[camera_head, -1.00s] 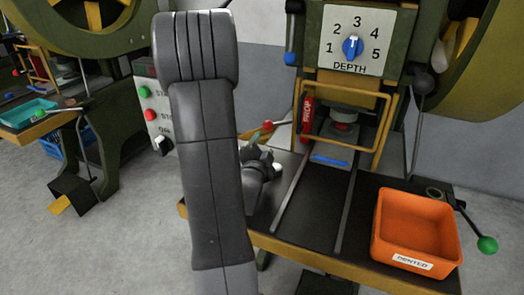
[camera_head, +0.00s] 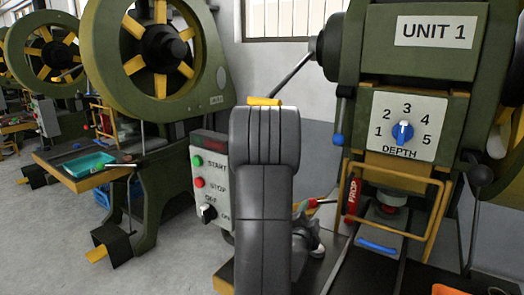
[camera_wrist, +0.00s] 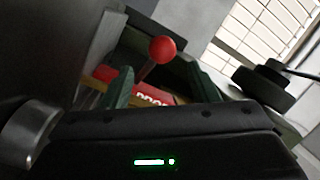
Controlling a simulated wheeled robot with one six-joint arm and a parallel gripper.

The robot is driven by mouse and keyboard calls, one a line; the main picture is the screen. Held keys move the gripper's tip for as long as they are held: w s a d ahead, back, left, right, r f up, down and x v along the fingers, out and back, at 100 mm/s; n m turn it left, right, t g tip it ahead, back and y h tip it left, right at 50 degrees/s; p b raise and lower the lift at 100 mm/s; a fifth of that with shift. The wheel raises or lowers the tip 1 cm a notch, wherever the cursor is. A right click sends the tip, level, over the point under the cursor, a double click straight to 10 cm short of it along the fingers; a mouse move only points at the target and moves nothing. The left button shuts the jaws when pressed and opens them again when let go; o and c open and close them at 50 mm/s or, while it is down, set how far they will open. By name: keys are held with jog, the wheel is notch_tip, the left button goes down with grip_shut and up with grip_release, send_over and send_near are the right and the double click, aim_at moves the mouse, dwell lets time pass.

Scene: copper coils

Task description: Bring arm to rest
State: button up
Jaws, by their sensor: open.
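My arm (camera_head: 266,200) rises in the middle of the head view and hides part of the Unit 1 press behind it. My gripper (camera_head: 301,209) is small and partly hidden just right of the arm, by the press bed. In the wrist view, my gripper's two dark green fingers (camera_wrist: 160,82) stand apart with nothing clamped between them. A lever with a red ball (camera_wrist: 162,49) and a red prop with white letters (camera_wrist: 152,99) show beyond the fingers. The red prop (camera_head: 351,196) also shows in the head view, upright at the yellow guard.
The press has a depth dial (camera_head: 403,132), a yellow guard frame (camera_head: 436,215) and a blue bar (camera_head: 376,246) on its bed. A start/stop panel (camera_head: 211,184) stands left of my arm. Another press with a teal tray (camera_head: 90,163) is farther left. Grey floor is open at lower left.

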aim_at(312, 206)
jog(key=x, duration=0.7)
jog(key=shift+w+p, duration=0.2)
jog(key=shift+p, duration=0.1)
jog(key=shift+a, duration=0.15)
jog(key=shift+s, duration=0.15)
